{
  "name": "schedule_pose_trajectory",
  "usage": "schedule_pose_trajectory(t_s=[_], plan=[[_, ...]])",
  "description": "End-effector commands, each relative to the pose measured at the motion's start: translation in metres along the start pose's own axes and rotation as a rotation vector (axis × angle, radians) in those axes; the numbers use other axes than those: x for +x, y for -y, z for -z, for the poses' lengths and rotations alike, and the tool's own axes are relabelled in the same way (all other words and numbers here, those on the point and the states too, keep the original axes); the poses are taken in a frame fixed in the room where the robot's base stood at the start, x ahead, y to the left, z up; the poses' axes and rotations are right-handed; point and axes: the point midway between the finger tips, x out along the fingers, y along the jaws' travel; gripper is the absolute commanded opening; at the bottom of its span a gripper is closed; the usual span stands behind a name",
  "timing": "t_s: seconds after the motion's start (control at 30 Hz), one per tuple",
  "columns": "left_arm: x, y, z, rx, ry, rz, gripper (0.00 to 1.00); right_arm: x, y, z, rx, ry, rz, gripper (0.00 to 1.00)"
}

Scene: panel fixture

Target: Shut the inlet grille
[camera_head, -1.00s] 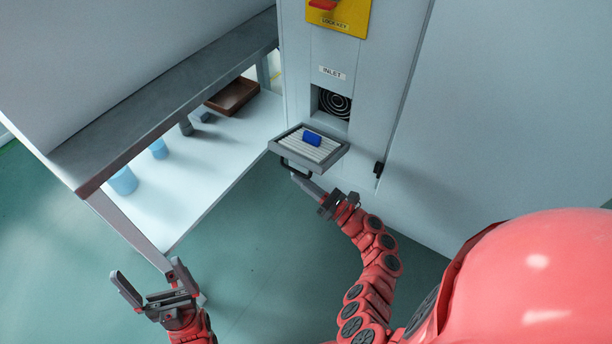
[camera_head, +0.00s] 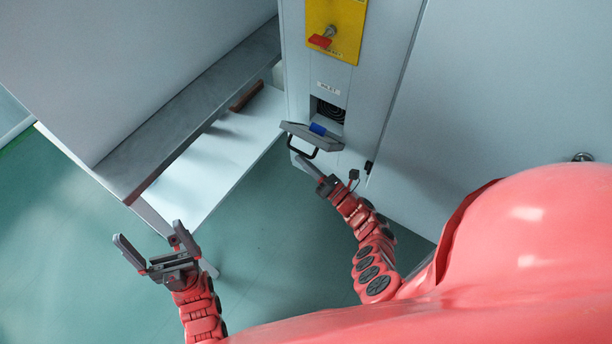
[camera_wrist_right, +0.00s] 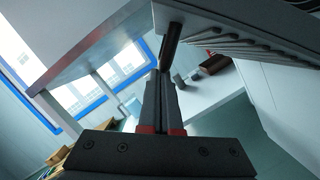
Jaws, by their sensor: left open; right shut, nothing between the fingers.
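The inlet grille (camera_head: 322,141) is a grey-framed flap hinged low on the cabinet, below the inlet opening (camera_head: 330,111). It stands partly raised, tilted up but apart from the opening. A blue block (camera_head: 318,129) shows at its inner side. A black bar handle (camera_head: 302,150) is on its outer face. My right gripper (camera_head: 304,162) is shut and empty, just below the grille by the handle. In the right wrist view its fingers (camera_wrist_right: 163,92) point up at the handle (camera_wrist_right: 171,47), with the slats (camera_wrist_right: 250,42) beyond. My left gripper (camera_head: 148,240) is open and empty, low at the left.
A yellow plate (camera_head: 335,30) with a red switch (camera_head: 320,41) sits above the inlet. A shelf unit (camera_head: 215,165) stands left of the cabinet, a brown tray (camera_head: 246,97) on it. The green floor (camera_head: 265,235) between my arms is clear.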

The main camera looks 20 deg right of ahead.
Motion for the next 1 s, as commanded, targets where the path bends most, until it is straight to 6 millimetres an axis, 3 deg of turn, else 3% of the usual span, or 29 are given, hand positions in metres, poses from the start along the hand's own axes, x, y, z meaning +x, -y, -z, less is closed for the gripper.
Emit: schedule_pose_trajectory(t_s=[0.03, 0.2, 1.0], plan=[[0.014, 0.001, 0.002, 0.0, 0.0, 0.0, 1.0, 0.003, -0.006, -0.01, 0.024, 0.001, 0.006, 0.0], [0.029, 0.002, 0.005, 0.0, 0.0, 0.0, 1.0, 0.005, -0.006, -0.02, 0.095, 0.001, 0.028, 0.0], [0.054, 0.003, 0.009, 0.0, 0.0, 0.0, 1.0, 0.011, -0.008, -0.04, 0.239, 0.003, 0.063, 0.0]])
